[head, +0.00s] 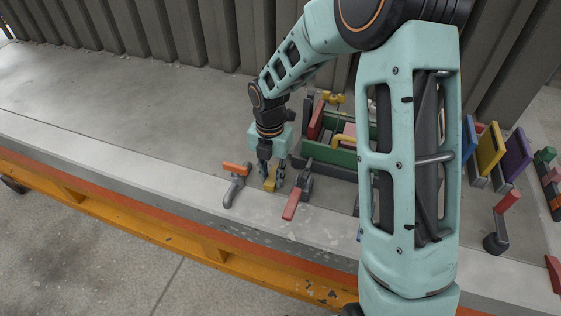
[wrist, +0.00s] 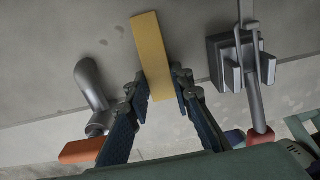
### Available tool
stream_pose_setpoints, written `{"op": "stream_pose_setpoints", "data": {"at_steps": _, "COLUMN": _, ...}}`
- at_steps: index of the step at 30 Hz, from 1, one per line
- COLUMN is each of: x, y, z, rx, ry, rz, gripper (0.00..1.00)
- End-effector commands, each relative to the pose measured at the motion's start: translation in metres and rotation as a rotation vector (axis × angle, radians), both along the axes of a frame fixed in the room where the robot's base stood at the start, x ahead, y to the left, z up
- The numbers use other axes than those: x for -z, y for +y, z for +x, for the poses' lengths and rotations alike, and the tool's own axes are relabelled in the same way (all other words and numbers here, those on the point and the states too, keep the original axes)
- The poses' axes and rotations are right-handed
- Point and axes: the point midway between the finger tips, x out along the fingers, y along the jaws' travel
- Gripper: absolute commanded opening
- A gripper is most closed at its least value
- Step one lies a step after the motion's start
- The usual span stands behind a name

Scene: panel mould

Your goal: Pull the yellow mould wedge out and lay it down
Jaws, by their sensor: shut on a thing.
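The yellow mould wedge (head: 270,182) is at my gripper's tips, over the grey bench near its front edge. In the wrist view the wedge (wrist: 151,45) is a long flat yellow bar running up between the fingers. My gripper (head: 271,166) points down and is shut on the wedge; its dark fingers (wrist: 157,82) press the wedge from both sides. I cannot tell whether the wedge's lower end touches the bench.
A grey bent pipe with an orange handle (head: 233,187) stands close left. A red-handled clamp (head: 296,200) stands close right. A green crate (head: 318,153) with mixed items is behind. Coloured panels (head: 489,150) stand far right. The bench (head: 120,105) is clear on the left.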

Motion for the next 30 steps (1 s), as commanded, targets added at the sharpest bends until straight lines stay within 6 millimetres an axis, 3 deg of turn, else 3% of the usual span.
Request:
{"op": "stream_pose_setpoints", "data": {"at_steps": 11, "x": 0.0, "y": 0.0, "z": -0.001, "rx": 0.0, "ry": 0.0, "rz": 0.0, "gripper": 0.0}}
{"op": "stream_pose_setpoints", "data": {"at_steps": 30, "x": 0.0, "y": 0.015, "z": -0.037, "rx": 0.0, "ry": 0.0, "rz": 0.001, "gripper": 0.0}}
